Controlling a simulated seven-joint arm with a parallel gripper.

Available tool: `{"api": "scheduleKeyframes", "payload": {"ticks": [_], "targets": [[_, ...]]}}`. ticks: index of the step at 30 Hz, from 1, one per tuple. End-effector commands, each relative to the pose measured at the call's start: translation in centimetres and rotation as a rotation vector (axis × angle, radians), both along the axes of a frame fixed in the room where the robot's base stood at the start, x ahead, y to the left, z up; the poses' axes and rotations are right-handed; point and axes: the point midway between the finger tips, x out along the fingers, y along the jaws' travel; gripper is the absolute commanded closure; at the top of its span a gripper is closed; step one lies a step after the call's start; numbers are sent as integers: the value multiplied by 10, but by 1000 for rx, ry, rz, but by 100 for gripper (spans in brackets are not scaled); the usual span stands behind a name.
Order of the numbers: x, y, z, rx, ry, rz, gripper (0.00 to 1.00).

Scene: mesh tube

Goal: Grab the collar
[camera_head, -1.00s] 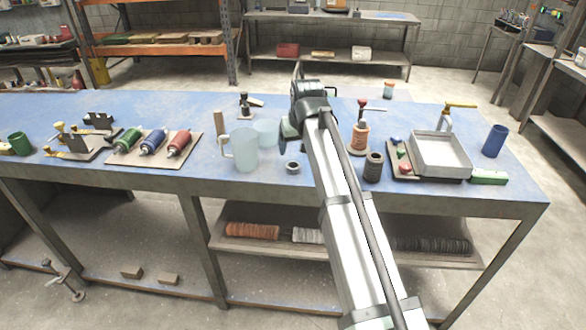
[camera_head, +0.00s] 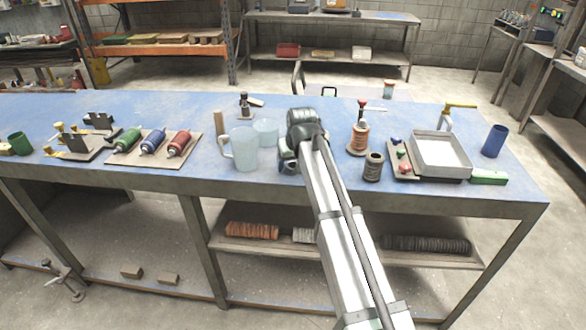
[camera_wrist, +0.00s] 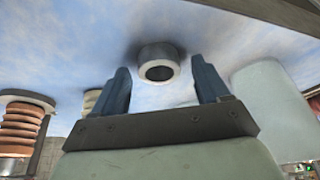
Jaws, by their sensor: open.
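The collar (camera_wrist: 158,62) is a small grey ring with a dark hole, lying on the blue tabletop. In the wrist view it sits ahead of and between the two dark blue fingers of my gripper (camera_wrist: 160,78), with visible gaps on both sides. The fingers are spread, and nothing is held. In the head view my gripper (camera_head: 287,160) is low over the bench, right of the clear jug, and it hides most or all of the collar. I cannot tell the exact height of the fingertips over the table.
A clear jug (camera_head: 244,149) and a clear cup (camera_head: 266,132) stand close left of my gripper. A copper spool (camera_head: 359,139) and a dark spool (camera_head: 373,167) stand to the right, near a grey tray (camera_head: 440,168). The bench front edge (camera_head: 240,188) is close.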

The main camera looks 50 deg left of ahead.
Motion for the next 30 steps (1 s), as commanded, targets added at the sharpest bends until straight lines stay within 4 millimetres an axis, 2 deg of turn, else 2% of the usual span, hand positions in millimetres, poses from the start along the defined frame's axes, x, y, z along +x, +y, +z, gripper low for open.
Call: {"api": "scheduleKeyframes", "payload": {"ticks": [4, 24, 30], "targets": [[0, 0, 1, 1, 0, 0, 26], [0, 0, 1, 1, 0, 0, 89], [0, 0, 1, 1, 0, 0, 90]]}}
